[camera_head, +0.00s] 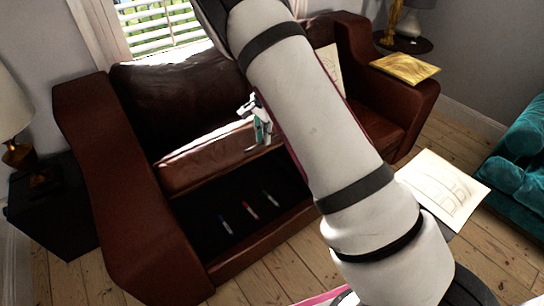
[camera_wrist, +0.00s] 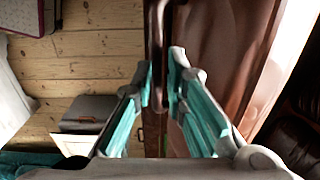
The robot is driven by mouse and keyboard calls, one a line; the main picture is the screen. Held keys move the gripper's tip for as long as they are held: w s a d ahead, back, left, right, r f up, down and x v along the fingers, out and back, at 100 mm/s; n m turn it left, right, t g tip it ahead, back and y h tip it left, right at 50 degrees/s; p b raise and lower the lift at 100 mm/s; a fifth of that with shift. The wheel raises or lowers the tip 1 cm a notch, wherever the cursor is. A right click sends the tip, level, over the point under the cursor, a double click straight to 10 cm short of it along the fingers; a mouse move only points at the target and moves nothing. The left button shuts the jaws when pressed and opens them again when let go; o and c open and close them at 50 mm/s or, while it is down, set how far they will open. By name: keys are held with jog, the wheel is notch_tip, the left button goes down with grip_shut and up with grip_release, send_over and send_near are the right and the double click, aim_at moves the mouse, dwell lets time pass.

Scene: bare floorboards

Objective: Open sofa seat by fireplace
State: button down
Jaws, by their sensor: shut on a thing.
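The brown leather sofa (camera_head: 130,200) stands under the window. Its left seat (camera_head: 200,163) is tilted up, and a dark storage space (camera_head: 205,205) shows beneath it. In the wrist view, my gripper (camera_wrist: 164,85) is shut on a dark reddish strip at the edge of the seat (camera_wrist: 215,60). My arm hides part of the sofa's middle. No fireplace shows.
A paper drawing (camera_head: 445,190) lies right of my arm. A yellow book (camera_head: 405,68) rests on the right armrest. A teal sofa (camera_head: 525,150) stands at the right, and a dark side table (camera_head: 50,215) at the left. Floorboards (camera_head: 265,280) show in front.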

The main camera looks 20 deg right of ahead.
aim_at(252, 129)
jog(key=w+a+r, duration=0.1)
jog(key=w, duration=0.1)
jog(key=w+r, duration=0.2)
jog(key=w+a+r+b, duration=0.1)
jog(key=w+r, duration=0.1)
jog(key=shift+a, duration=0.35)
jog(key=c, duration=1.7)
grip_release()
jog(key=shift+f, duration=0.1)
jog(key=shift+o, duration=0.6)
jog(key=shift+w+f, duration=0.1)
jog(key=shift+w, duration=0.1)
jog(key=shift+c, duration=0.4)
jog(key=shift+s+d, duration=0.1)
jog(key=shift+r, duration=0.2)
notch_tip(252, 129, up, 12)
jog(key=shift+s+d, duration=0.35)
jog(key=shift+s, duration=0.1)
